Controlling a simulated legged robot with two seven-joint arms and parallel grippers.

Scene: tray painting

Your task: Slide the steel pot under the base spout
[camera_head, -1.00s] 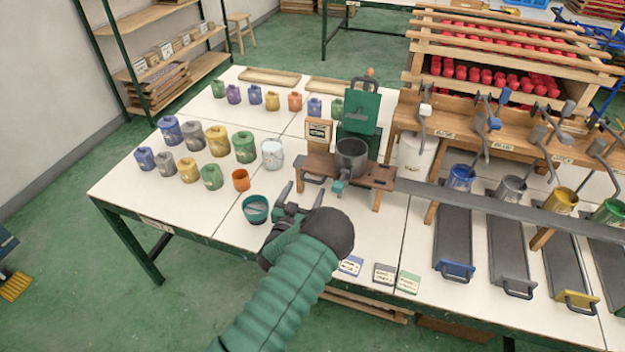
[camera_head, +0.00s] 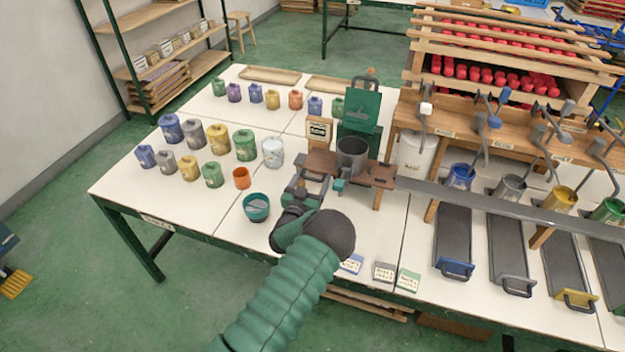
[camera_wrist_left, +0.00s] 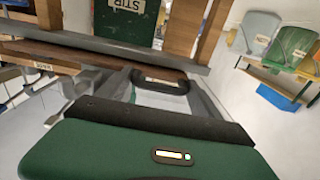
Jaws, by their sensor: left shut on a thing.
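The steel pot (camera_head: 352,152) stands upright on a low wooden stand (camera_head: 380,172) in the head view, left of the white container (camera_head: 415,155) under the dispenser bench. A dark pipe with a white end, seemingly the base spout (camera_head: 424,110), rises above that container. My left gripper (camera_head: 311,184) is at the stand's front left, its jaws around a dark handle. In the left wrist view, the dark handle (camera_wrist_left: 160,80) lies between the fingers, against the wooden edge. The pot cannot be made out there. My right gripper is out of view.
A grey rail (camera_head: 450,198) runs right from the stand past the blue, grey, yellow and green pots. A teal bowl (camera_head: 257,207) and an orange cup (camera_head: 241,178) stand left of my gripper. Label cards (camera_head: 384,271) lie at the front edge.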

